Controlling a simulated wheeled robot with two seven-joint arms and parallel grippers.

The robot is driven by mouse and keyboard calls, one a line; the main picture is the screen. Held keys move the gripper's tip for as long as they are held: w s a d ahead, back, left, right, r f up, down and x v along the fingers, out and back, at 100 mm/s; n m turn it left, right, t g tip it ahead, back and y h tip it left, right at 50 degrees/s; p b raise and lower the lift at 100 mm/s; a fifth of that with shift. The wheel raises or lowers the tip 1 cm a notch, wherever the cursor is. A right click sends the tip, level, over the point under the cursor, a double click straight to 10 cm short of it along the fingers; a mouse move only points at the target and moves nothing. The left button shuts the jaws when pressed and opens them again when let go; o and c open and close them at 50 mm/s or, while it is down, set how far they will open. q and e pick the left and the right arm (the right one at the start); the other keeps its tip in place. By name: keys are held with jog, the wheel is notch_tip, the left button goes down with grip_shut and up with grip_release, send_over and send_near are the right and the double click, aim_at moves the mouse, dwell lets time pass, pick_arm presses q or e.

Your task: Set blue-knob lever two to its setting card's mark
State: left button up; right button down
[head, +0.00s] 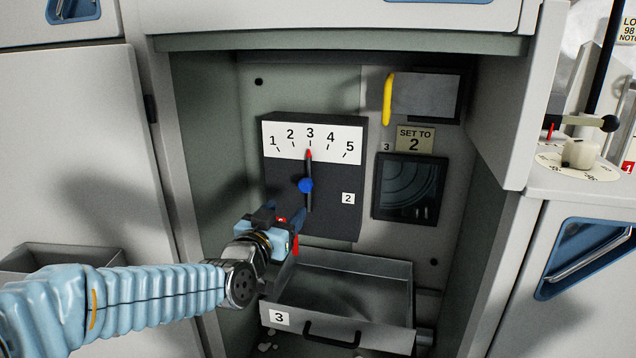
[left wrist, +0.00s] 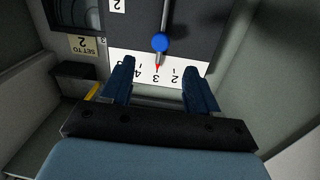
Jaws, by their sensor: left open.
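The blue-knob lever's blue knob (head: 306,185) sits on a dark box marked 2, below a white scale (head: 312,143) numbered 1 to 5. Its red pointer tip (head: 309,154) points at 3. The setting card (head: 415,139) reads SET TO 2, up and right of the box. My left gripper (head: 284,214) is open in front of the box, just below the knob. In the left wrist view, upside down, the open fingers (left wrist: 160,78) stand either side of the scale, with the knob (left wrist: 160,43) beyond their tips and nothing between them.
An open metal drawer (head: 345,265) marked 3 juts out below the box. A dark gauge panel (head: 407,188) and a yellow handle (head: 387,99) are to the right. Cabinet walls close in both sides. Another dial with a black-knobbed lever (head: 610,123) stands outside right.

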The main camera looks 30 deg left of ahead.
aim_at(304, 187)
pick_arm(q)
jog(key=w, duration=0.4)
jog(key=w+a+p, duration=0.1)
jog(key=w, duration=0.4)
jog(key=w+a, duration=0.1)
jog(key=w, duration=0.3)
jog(key=shift+w+a+r+p, duration=0.2)
jog(key=shift+p, duration=0.2)
jog(key=shift+c, duration=0.4)
grip_shut()
